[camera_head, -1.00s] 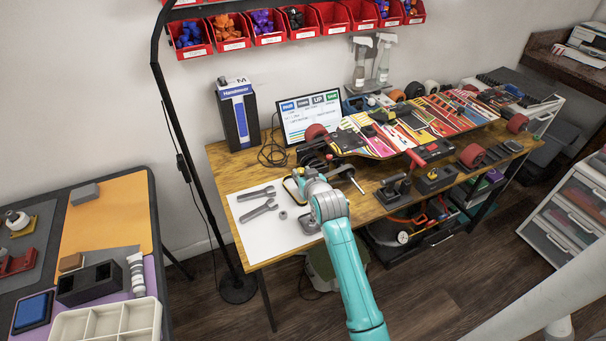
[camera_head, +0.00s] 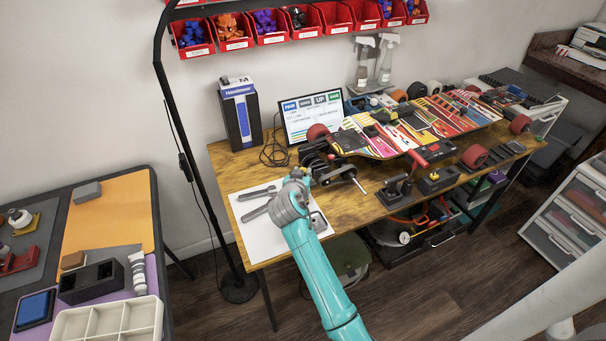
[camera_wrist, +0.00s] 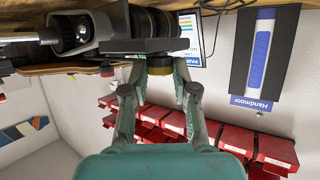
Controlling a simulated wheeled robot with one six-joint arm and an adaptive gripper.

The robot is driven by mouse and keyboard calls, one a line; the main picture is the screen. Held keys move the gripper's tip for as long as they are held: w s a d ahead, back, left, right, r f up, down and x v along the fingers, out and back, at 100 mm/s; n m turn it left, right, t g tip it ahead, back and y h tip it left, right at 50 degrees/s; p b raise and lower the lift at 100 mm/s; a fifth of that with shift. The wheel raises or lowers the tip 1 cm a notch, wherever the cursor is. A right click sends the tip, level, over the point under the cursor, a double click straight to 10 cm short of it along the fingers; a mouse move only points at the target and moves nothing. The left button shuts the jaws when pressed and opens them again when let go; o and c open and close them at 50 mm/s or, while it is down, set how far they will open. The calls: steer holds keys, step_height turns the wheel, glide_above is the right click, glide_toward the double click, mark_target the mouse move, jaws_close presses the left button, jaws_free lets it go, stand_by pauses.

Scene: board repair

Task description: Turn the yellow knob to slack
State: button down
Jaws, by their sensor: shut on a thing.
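My gripper (camera_wrist: 159,68) shows in the wrist view with its two fingertips on either side of a short round knob (camera_wrist: 160,66). It is shut on this knob, which looks dull olive-brown here rather than clear yellow. The knob sits under a dark block with a round black part (camera_wrist: 155,22). In the head view, my gripper (camera_head: 301,175) reaches the dark truck assembly (camera_head: 330,160) at the left end of the skateboard (camera_head: 410,125). The knob is hidden there, and its turn position cannot be read.
A white sheet (camera_head: 262,243) with two wrenches (camera_head: 256,193) lies left of my arm. The screen (camera_head: 312,115) stands behind the truck assembly. A blue-white box (camera_head: 239,115) stands at the back left. Small black stands (camera_head: 395,190) are to the right.

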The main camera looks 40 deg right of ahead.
steer(key=shift+w+a+m+g+h, duration=0.1)
steer(key=shift+m+g+h, duration=0.25)
steer(key=shift+m+g, duration=0.2)
steer(key=shift+w+a+m+g+h, duration=0.1)
steer(key=shift+m+g+h, duration=0.25)
steer(key=shift+m+g, duration=0.2)
steer(key=shift+g, duration=0.3)
steer(key=c, duration=0.9)
jaws_free()
steer(key=shift+f, duration=0.1)
steer(key=v, duration=1.2)
steer(key=shift+a+f, duration=0.1)
steer(key=shift+f, duration=0.05)
